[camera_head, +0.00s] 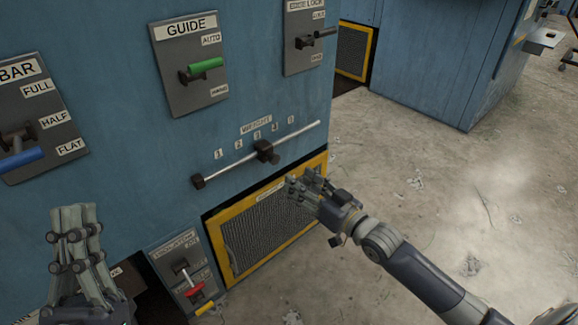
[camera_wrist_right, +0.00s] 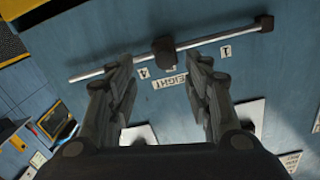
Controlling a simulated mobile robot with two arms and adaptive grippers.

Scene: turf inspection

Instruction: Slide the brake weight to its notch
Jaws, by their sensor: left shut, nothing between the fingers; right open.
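The brake weight (camera_head: 264,151) is a dark block on a thin metal rod (camera_head: 222,170) under the WEIGHT label (camera_head: 256,128). It sits near the 3 mark, though the exact notch is hard to tell. In the right wrist view the weight (camera_wrist_right: 164,50) is ahead, beyond the fingertips, with the 4 tag (camera_wrist_right: 143,73) beside it. My right gripper (camera_head: 307,181) is open and empty, below and right of the weight, not touching it. It frames the weight in the wrist view (camera_wrist_right: 164,64). My left gripper (camera_head: 75,222) is shut and empty at the lower left.
A dark end block (camera_head: 198,181) closes the rod's left end. A yellow-framed mesh panel (camera_head: 265,228) is below the rod. The GUIDE lever (camera_head: 205,67) and BAR lever (camera_head: 20,158) stick out, and a lower switch plate (camera_head: 188,272) has small levers. Floor (camera_head: 420,190) is open at right.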

